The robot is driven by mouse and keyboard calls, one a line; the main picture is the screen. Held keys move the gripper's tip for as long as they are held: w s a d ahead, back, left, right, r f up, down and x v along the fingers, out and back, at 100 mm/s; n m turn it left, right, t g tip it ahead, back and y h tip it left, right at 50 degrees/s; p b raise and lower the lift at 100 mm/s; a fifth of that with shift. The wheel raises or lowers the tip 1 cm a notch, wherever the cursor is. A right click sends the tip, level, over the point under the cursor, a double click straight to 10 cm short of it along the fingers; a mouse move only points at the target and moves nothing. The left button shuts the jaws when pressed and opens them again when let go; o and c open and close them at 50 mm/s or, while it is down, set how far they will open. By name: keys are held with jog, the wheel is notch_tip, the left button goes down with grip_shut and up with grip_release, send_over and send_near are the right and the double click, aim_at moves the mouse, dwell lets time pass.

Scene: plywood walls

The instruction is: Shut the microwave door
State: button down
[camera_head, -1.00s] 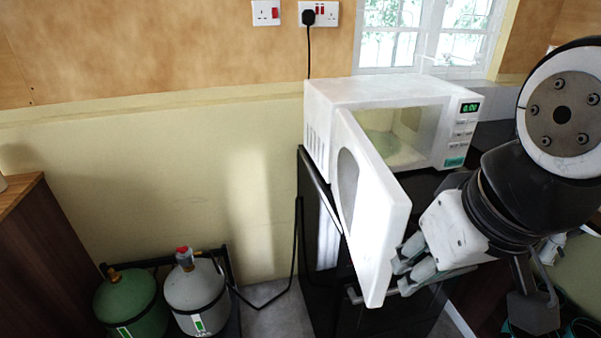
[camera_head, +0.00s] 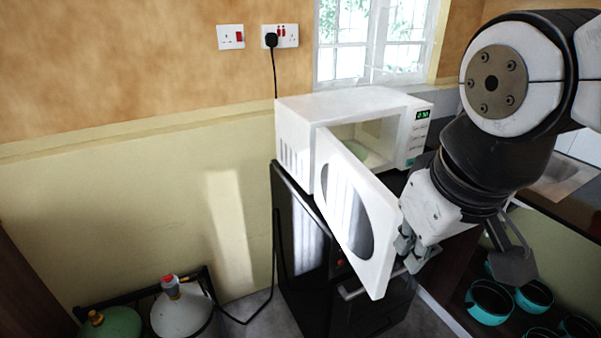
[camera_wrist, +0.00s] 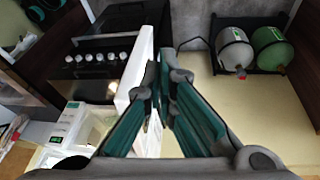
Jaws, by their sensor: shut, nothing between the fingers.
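The white microwave (camera_head: 345,103) stands on a black appliance against the wall. Its door (camera_head: 383,232) is hinged at the left and stands wide open toward me, with its dark oval window visible. The lit cavity shows a pale green plate (camera_head: 357,150). My gripper (camera_head: 409,258) is shut and empty at the right side of the door's free edge, close to or touching it; I cannot tell which. In the wrist view the fingers (camera_wrist: 163,65) point beside the white door edge (camera_wrist: 137,80), and the microwave (camera_wrist: 85,122) shows at lower left.
The black appliance (camera_head: 300,235) is below the microwave. Two gas cylinders, one grey (camera_head: 182,310) and one green (camera_head: 110,325), stand at lower left. Several teal-rimmed pots (camera_head: 490,302) sit on a shelf at right. A plug and cord (camera_head: 272,60) hang from the wall socket.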

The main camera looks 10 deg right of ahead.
jog(key=w+a+f+n+g+h+p, duration=0.1)
jog(key=w+a+f+n+h, duration=0.4)
jog(key=n, duration=0.4)
jog(key=w+a+f+n+g+h+p, duration=0.1)
jog(key=w+a+f+n+h, duration=0.3)
jog(key=w+a+n, duration=0.4)
jog(key=p, duration=0.2)
send_near(373, 259)
jog(key=s+x, duration=0.1)
jog(key=x, duration=0.3)
jog(key=shift+w+d+f+n, duration=0.2)
jog(key=shift+w+d+n, duration=0.15)
jog(key=shift+w, duration=0.25)
